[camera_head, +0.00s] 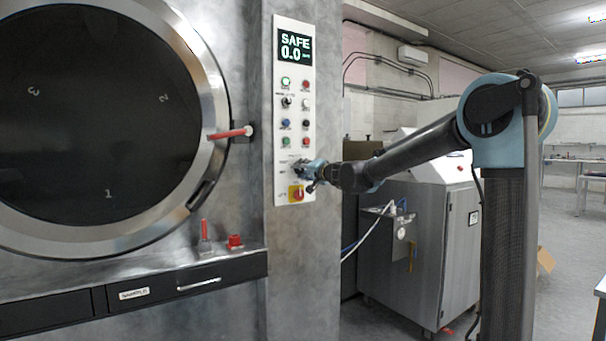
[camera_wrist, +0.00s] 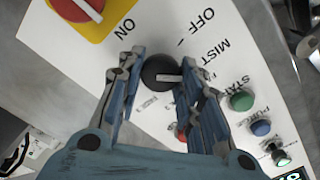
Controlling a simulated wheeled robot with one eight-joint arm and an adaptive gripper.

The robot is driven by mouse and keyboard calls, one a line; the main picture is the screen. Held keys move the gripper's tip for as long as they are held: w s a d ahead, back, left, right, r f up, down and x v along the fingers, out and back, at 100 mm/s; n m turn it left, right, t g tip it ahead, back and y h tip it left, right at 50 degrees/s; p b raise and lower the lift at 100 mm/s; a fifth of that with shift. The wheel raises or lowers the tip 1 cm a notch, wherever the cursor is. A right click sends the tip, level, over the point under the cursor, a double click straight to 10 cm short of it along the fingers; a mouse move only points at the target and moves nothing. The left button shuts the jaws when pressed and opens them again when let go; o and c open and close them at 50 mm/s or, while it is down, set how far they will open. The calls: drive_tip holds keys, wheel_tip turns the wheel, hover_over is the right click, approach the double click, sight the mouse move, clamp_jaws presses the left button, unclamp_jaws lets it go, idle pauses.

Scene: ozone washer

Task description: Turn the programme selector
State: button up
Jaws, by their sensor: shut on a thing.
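The programme selector is a round black knob (camera_wrist: 158,72) with a white pointer bar, in the upper middle of the wrist view. The bar lies nearly crosswise, its right end toward the word MIST. OFF, MIST and other words are printed around the knob. My gripper (camera_wrist: 160,78) has one blue and grey finger on each side of the knob and is shut on it. In the head view my gripper (camera_head: 309,171) is at the lower part of the white control panel (camera_head: 280,110), and it mostly hides the knob there.
A red rotary switch on a yellow plate (camera_head: 296,193) sits just below my gripper. Several coloured buttons (camera_head: 285,141) are above it. A display (camera_head: 295,48) reads SAFE 0.0. The large round door (camera_head: 205,70) with a red handle (camera_head: 230,134) is to the left.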

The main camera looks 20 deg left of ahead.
drive_tip(key=m, duration=0.7)
drive_tip(key=shift+w+d+f+m, duration=0.15)
drive_tip(key=shift+d+m, duration=0.05)
drive_tip(key=shift+m, duration=0.1)
drive_tip(key=m, duration=0.5)
drive_tip(key=shift+a+f, duration=0.1)
idle(0.3)
drive_tip(key=o, duration=1)
drive_tip(key=shift+o, duration=0.2)
drive_tip(key=v, duration=1.2)
drive_tip(key=shift+c, duration=0.2)
